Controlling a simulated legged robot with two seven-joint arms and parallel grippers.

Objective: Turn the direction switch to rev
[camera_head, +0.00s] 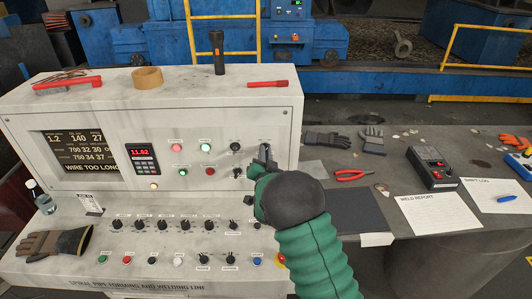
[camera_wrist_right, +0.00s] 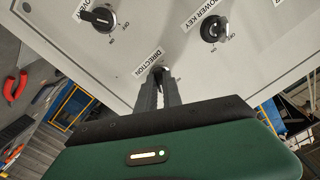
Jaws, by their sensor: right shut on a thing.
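The direction switch (camera_wrist_right: 158,71) is a small dark knob on the pale console panel, under a label reading DIRECTION. It shows in the right wrist view between my right gripper's fingertips, which hide most of it, so its pointer setting cannot be read. My right gripper (camera_wrist_right: 159,84) is shut on this knob. In the head view the right gripper (camera_head: 264,154) reaches the right end of the upright panel, and its green and black wrist covers the area below. My left gripper is not in view.
Next to the switch are the power key knob (camera_wrist_right: 213,28) and another black knob (camera_wrist_right: 101,18). The console (camera_head: 60,120) carries lamps and several knobs. A flashlight (camera_head: 218,52) and tape roll (camera_head: 147,78) stand on top. Red pliers (camera_head: 353,175) and gloves lie on the right bench.

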